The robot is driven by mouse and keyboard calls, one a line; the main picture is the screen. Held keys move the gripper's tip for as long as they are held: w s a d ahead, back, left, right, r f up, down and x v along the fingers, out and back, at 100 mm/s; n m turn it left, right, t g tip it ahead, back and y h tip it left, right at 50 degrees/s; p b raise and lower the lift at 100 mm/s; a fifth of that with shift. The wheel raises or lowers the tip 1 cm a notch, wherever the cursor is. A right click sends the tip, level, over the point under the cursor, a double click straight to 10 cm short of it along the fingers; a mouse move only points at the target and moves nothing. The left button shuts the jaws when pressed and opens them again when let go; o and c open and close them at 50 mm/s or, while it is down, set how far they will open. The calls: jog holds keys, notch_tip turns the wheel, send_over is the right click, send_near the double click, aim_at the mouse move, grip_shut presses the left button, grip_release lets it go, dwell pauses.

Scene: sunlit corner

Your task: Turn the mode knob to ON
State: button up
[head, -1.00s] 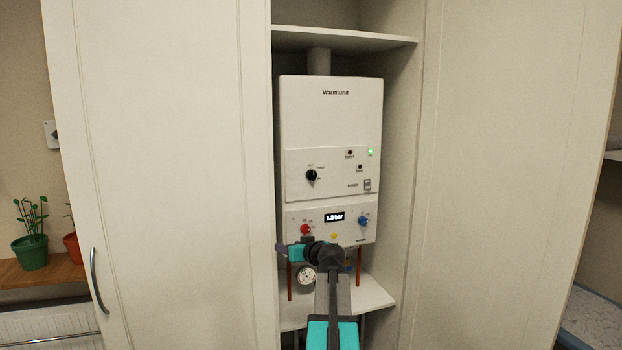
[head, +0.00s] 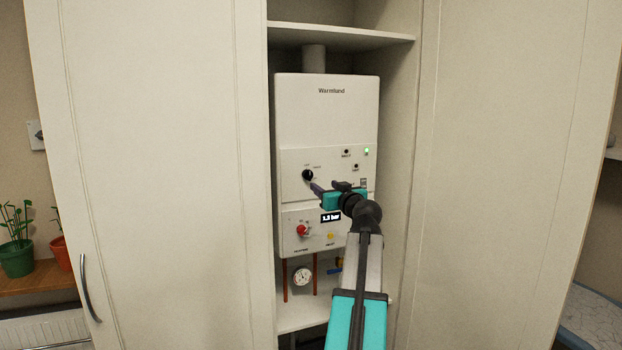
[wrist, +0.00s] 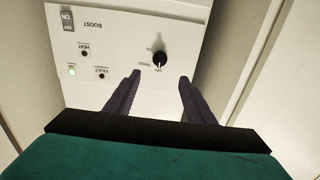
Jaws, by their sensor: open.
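The mode knob (head: 307,174) is a small round black knob on the white boiler's upper panel. It also shows in the upside-down wrist view (wrist: 159,58), with TIMED and ON labels on one side. Its pale mark points down in that view, which is up on the boiler; the label there is too small to read surely. My gripper (head: 327,187) is open and empty, in front of the panel, low and right of the knob in the head view. In the wrist view its two dark fingers (wrist: 160,80) point towards the panel, with the knob between and beyond their tips, apart from them.
The boiler (head: 327,110) stands in a narrow alcove between white cupboard doors. A BOOST switch (wrist: 67,19) and a green light (wrist: 71,70) share the knob's panel. A red knob (head: 302,231) and a pressure gauge (head: 302,276) are lower. Pipes run below.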

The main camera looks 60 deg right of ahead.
aim_at(310, 176)
jog(key=shift+w+d, duration=0.1)
jog(key=p+x, duration=0.4)
jog(key=x, duration=0.8)
jog(key=shift+r, duration=0.1)
jog(key=shift+w+d+p, duration=0.4)
jog(key=shift+w+d, duration=0.05)
jog(key=shift+w, duration=0.1)
jog(key=c, duration=1.1)
jog(key=shift+o, duration=0.2)
